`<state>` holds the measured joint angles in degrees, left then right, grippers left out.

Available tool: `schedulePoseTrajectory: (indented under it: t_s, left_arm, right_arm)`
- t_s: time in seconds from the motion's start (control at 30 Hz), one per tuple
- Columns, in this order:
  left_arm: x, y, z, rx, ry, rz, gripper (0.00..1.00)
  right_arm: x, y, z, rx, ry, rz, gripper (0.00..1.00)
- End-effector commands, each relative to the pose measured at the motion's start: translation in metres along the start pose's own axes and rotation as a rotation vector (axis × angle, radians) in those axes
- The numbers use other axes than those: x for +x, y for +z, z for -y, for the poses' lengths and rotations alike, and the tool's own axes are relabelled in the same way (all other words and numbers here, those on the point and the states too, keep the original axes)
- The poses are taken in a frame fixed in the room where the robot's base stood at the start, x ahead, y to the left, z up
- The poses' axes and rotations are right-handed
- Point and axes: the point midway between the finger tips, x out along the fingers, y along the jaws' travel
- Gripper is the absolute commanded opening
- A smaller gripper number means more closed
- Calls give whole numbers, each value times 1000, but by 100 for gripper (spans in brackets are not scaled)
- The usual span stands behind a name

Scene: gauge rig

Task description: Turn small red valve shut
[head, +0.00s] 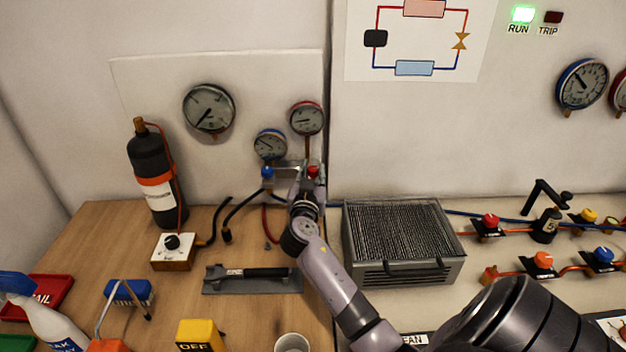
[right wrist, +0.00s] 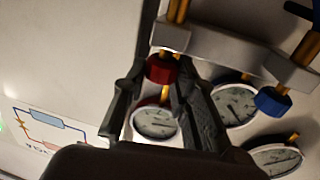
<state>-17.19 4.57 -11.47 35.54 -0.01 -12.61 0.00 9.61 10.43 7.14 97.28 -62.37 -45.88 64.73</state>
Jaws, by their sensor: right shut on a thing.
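The small red valve (head: 313,171) sits on the right end of the gauge manifold (head: 292,166), below the red-rimmed gauge (head: 306,118). My right gripper (head: 311,182) is at this valve and partly hides it in the head view. In the right wrist view the red knob (right wrist: 161,69) lies between the fingers of my right gripper (right wrist: 160,88), which is shut on it. The small blue valve (head: 267,173) is on the manifold's left end and also shows in the right wrist view (right wrist: 272,100). My left gripper is not in view.
The blue-rimmed gauge (head: 270,145) is close to the left of my gripper. Hoses hang below the manifold. A black cylinder (head: 150,165) stands at left. A finned metal unit (head: 403,245) stands right of my forearm. A grey tray (head: 252,283) lies in front.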

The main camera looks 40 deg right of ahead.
Motion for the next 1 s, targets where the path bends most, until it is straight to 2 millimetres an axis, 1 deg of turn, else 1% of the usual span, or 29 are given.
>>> schedulePoseTrajectory:
  t_s: [0.03,0.37,0.4,0.67,1.0]
  left_arm:
    - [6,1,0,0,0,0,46]
    - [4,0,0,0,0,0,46]
    - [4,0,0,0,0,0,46]
    - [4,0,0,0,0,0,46]
    - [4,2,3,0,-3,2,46]
  right_arm:
    - [0,2,1,1,10,0,0]
    - [-1,0,0,-3,19,2,0]
    - [-1,0,0,-3,19,2,28]
    - [-1,0,0,-2,18,2,46]
    - [-3,0,1,-2,17,3,46]
